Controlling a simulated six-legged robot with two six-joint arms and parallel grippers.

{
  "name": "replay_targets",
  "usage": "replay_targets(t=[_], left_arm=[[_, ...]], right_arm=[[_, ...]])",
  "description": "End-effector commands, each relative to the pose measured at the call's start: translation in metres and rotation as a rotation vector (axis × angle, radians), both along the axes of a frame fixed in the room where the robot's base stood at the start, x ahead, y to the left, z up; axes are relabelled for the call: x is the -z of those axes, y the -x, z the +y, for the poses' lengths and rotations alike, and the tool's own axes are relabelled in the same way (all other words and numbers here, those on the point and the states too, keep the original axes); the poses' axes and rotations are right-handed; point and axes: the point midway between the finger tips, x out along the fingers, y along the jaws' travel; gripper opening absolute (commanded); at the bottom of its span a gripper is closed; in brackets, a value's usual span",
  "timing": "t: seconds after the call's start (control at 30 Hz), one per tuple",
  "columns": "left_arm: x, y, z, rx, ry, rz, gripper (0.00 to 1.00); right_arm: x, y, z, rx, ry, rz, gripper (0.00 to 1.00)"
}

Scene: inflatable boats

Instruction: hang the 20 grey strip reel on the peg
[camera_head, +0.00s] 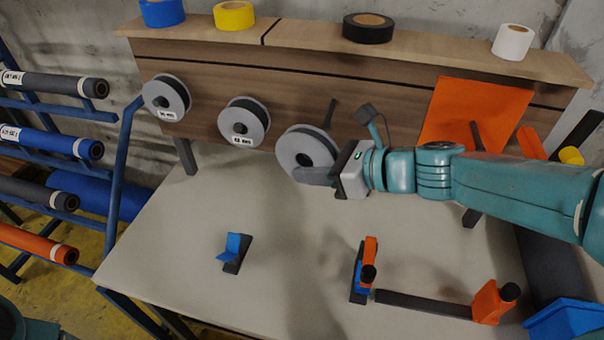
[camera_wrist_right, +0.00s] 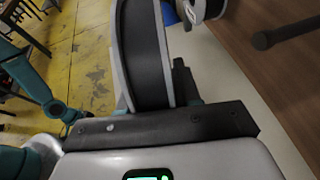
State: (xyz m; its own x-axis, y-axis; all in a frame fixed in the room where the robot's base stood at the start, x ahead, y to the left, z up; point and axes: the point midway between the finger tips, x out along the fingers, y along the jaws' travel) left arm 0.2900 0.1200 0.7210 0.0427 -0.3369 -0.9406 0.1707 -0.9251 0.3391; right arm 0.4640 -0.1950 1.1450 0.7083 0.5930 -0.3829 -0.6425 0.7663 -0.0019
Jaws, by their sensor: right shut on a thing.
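The grey strip reel (camera_head: 307,153) is held by my right gripper (camera_head: 318,176) in front of the wooden back panel. The gripper is shut on the reel's lower right rim. The reel's flat grey face with its centre hole shows in the head view; no label is visible on it. In the right wrist view the reel (camera_wrist_right: 145,55) stands edge-on in the jaws, with dark strip between pale flanges. A dark bare peg (camera_head: 330,113) sticks out just behind and above the reel's right side. Whether the peg enters the hole cannot be told. My left gripper is not in view.
Two labelled reels (camera_head: 167,96) and (camera_head: 244,122) hang to the left on the panel. An orange sheet (camera_head: 474,112) hangs at the right. Tape rolls stand on the shelf (camera_head: 300,36). Blue and orange tools (camera_head: 365,268) lie on the table (camera_head: 200,225), whose middle is fairly clear.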

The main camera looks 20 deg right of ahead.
Motion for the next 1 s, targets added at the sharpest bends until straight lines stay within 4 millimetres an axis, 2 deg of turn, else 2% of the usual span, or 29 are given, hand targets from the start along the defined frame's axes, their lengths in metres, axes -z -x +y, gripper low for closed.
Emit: replay_targets(t=[0.37, 1.0], left_arm=[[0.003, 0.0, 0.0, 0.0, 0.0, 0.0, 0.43], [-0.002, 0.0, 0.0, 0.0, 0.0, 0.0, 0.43]], right_arm=[[0.001, -0.002, -0.017, 0.035, 0.0, -0.001, 0.0], [0.005, -0.034, -0.041, 0.032, 0.001, -0.001, 0.0]])
